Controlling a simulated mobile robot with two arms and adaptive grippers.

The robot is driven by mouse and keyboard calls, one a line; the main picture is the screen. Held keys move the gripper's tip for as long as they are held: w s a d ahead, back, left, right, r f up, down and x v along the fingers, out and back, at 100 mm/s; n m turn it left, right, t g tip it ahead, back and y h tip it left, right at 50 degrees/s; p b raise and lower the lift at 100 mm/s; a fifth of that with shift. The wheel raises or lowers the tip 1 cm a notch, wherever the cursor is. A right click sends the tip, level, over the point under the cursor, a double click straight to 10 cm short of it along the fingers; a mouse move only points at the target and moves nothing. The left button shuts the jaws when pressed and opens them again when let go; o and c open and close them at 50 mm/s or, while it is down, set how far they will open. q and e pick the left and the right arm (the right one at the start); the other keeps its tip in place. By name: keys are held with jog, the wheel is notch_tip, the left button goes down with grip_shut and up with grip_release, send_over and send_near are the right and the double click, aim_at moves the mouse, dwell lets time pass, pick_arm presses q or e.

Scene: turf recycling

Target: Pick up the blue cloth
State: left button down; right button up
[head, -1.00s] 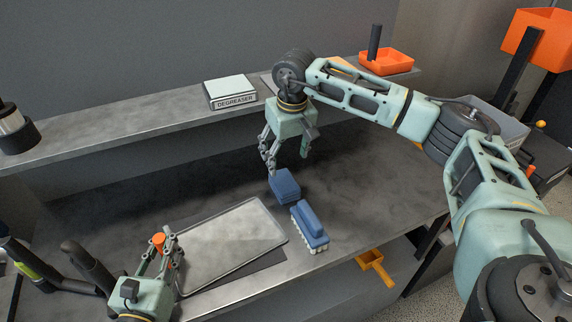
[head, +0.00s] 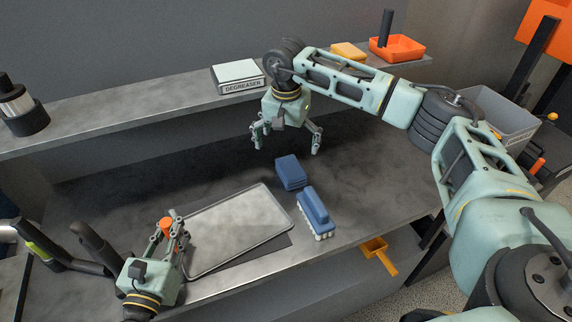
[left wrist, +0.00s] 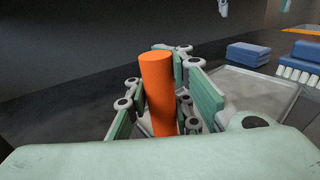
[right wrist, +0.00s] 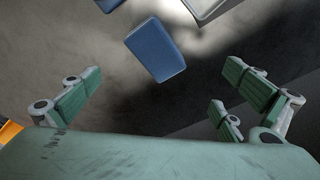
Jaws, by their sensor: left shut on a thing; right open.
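The blue cloth (head: 291,172) is a folded stack lying on the grey worktop, behind the blue brush. It also shows in the right wrist view (right wrist: 156,50), in front of my open fingers, and in the left wrist view (left wrist: 248,54). My right gripper (head: 285,148) is open and empty, above the worktop and just behind the cloth, apart from it. My left gripper (head: 172,226) is shut on an orange cylinder (left wrist: 157,92) at the left of the metal tray.
A blue brush with white bristles (head: 313,212) lies close to the cloth. The metal tray (head: 238,230) is left of it. A degreaser box (head: 238,76), a yellow sponge (head: 348,51) and an orange bin (head: 398,47) are on the back shelf.

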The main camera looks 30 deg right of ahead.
aim_at(291, 167)
jog(key=m, duration=0.3)
jog(key=f+m, duration=0.1)
jog(key=shift+w+a+f+m, duration=0.1)
jog(key=shift+w+a+m, duration=0.2)
jog(key=shift+w, duration=0.05)
jog(key=m, duration=0.3)
jog(key=f+m+g+h, duration=0.1)
jog(key=shift+w+a+f+m, duration=0.1)
jog(key=shift+w+a+m, duration=0.15)
jog(key=shift+m, duration=0.15)
jog(key=shift+s+d+f, duration=0.1)
jog(key=shift+d+f, duration=0.05)
jog(key=shift+f, duration=0.4)
jog(key=shift+d+f, duration=0.1)
jog(key=shift+f, duration=0.45)
jog(key=f, duration=0.1)
jog(key=d+f, duration=0.1)
jog(key=f, duration=0.3)
jog(key=shift+s+d, duration=0.35)
jog(key=shift+s, duration=0.05)
jog(key=c, duration=1.4)
jog(key=shift+o, duration=0.2)
jog(key=shift+r, duration=0.1)
